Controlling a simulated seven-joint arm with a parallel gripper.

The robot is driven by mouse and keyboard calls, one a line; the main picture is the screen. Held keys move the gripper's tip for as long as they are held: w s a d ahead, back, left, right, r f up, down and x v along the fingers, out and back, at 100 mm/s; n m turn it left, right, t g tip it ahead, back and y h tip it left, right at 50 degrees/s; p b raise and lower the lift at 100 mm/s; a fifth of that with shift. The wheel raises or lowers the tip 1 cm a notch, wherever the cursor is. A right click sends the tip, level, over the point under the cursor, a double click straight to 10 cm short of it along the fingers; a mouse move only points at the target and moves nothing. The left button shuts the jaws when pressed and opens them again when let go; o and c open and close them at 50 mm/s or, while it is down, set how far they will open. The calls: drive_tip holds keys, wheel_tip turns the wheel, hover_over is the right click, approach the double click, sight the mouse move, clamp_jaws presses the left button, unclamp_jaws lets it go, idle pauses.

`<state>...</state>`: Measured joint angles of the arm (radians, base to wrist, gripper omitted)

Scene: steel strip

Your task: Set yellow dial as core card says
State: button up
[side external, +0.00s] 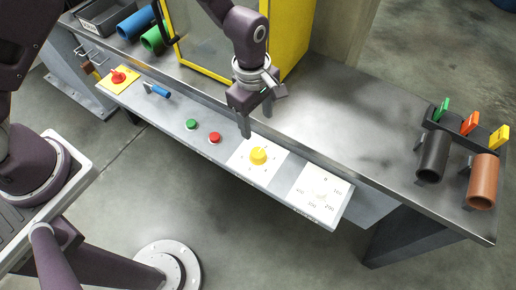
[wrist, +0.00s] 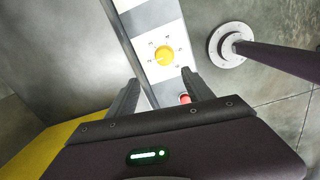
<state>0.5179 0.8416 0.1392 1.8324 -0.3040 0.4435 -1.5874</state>
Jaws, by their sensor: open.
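The yellow dial (side external: 258,156) sits on a white plate with small markings on the sloping steel strip. It also shows in the wrist view (wrist: 164,57), beyond my fingertips. My gripper (side external: 257,123) is open and empty, above the strip and a little behind the dial, apart from it. In the wrist view my gripper (wrist: 160,80) has a finger on each side of the picture's middle.
A green button (side external: 191,125), a red button (side external: 214,138), a blue-handled lever (side external: 160,92) and a red knob (side external: 118,77) line the strip. A white dial (side external: 320,195) is at its right end. Black (side external: 433,155) and brown (side external: 482,180) tubes lie right. A yellow-framed cabinet (side external: 290,45) stands behind.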

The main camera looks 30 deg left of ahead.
sight(258, 153)
drive_tip(key=shift+n, duration=0.8)
drive_tip(key=f, duration=1.2)
drive_tip(key=shift+s+d+f, duration=0.35)
drive_tip(key=shift+d+f, duration=0.05)
clamp_jaws()
